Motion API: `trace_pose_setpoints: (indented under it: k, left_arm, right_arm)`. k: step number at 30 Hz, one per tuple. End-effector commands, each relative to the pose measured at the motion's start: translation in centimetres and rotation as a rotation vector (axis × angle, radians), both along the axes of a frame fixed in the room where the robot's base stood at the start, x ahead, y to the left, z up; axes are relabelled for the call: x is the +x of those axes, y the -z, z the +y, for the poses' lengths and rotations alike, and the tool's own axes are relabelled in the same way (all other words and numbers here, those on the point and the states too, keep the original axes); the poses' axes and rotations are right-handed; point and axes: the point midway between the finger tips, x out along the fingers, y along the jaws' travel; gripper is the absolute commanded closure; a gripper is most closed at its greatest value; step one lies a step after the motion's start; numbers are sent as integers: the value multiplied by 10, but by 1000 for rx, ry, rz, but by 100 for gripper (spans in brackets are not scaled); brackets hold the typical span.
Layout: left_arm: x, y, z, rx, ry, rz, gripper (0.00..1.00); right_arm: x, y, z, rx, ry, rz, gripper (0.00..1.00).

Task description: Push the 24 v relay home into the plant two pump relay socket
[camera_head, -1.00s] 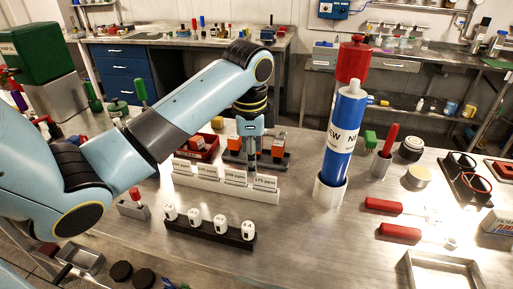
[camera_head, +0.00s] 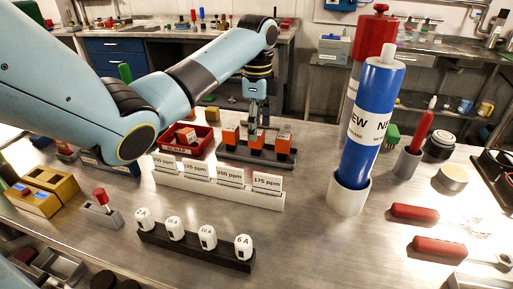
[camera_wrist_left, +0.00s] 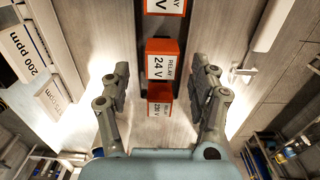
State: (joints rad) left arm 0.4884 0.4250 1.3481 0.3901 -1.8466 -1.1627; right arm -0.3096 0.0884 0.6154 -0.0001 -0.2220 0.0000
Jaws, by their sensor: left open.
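Orange-and-white relays stand in a dark rack (camera_head: 228,155) beyond the ppm cards in the head view: a left one (camera_head: 230,137), a middle one (camera_head: 257,141) and a right one (camera_head: 283,143). In the left wrist view, a relay marked 24 V (camera_wrist_left: 163,62) stands in a row between two other relays (camera_wrist_left: 165,6) (camera_wrist_left: 160,98). My left gripper (camera_head: 258,118) points down just above the middle relay. Its fingers (camera_wrist_left: 160,88) are apart, with nothing held between them. I cannot identify the plant two pump relay socket. My right gripper is not in view.
A red scrap tray (camera_head: 208,135) is left of the relay rack. A tall blue cylinder (camera_head: 370,130) stands right.

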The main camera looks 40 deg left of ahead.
Motion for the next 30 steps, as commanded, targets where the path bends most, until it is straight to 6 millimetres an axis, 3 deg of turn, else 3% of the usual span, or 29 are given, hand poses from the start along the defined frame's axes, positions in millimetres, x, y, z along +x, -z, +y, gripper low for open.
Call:
trace_pose_setpoints:
  k: [9,18,30]
  left_arm:
    - [2,45,-1,0,0,2,38]
    - [2,50,-1,1,0,0,40]
    - [2,49,-1,1,0,0,92]
  right_arm:
    - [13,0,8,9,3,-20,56]
    - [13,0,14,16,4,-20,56]
    - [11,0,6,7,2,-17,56]
